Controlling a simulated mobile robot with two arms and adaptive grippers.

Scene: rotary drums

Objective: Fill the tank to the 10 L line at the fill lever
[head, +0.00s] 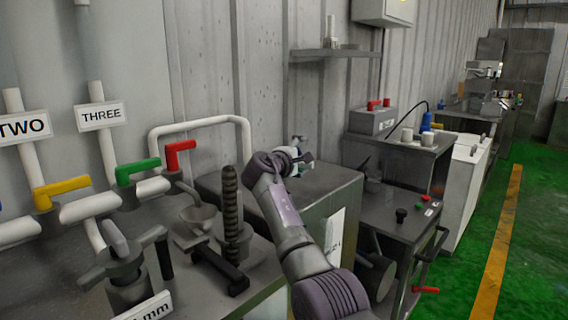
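One purple-grey arm of mine rises from the bottom, right of centre, so I take it as the right one. Its gripper (301,160) is small and dark at the back edge of a grey metal box (330,190). I cannot make out its fingers or whether it holds anything. The box has a white paper label on its front, too small to read; it may be the tank. Valve levers stand on pipes at left: yellow (60,191), green (137,171) and red (179,154). I cannot tell which lever is the fill lever. My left gripper is out of view.
Signs read TWO (24,127) and THREE (101,115). A threaded rod (230,212), a funnel-like cup (199,217) and a black bar handle (219,269) stand on the near bench. A control cabinet (395,215) stands right. Green floor with an orange line is clear at far right.

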